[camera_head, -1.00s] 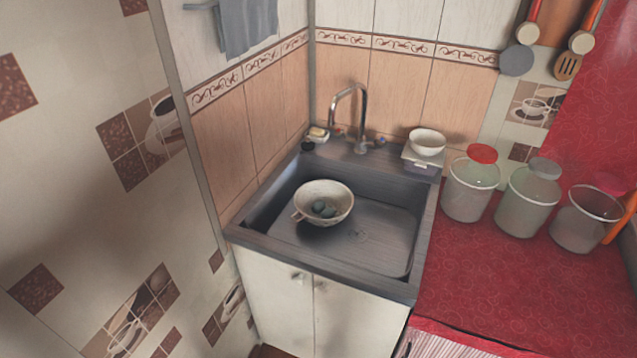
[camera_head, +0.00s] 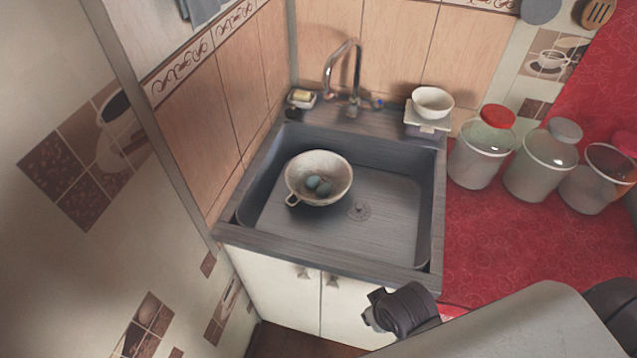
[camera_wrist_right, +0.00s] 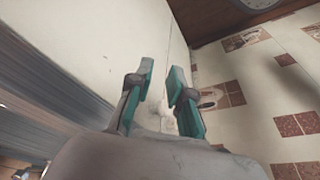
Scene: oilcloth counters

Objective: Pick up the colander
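The colander (camera_head: 300,172) is a pale, speckled bowl with a small loop handle at its lower left. It sits in the left part of the grey sink (camera_head: 385,225), with a few bluish-grey round objects (camera_head: 318,186) inside it. My right arm enters the head view from the lower right, with a dark part of its gripper in front of the cabinet, below and apart from the sink. In the right wrist view my right gripper (camera_wrist_right: 163,95) has its two teal-padded fingers spread with nothing held between them. My left gripper is not in view.
The faucet (camera_head: 350,80) rises behind the sink. A white bowl (camera_head: 432,102) on a small box and a soap dish (camera_head: 301,98) stand on the sink's back ledge. Several jars line the red counter (camera_head: 500,240) at right. A tiled wall borders the left.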

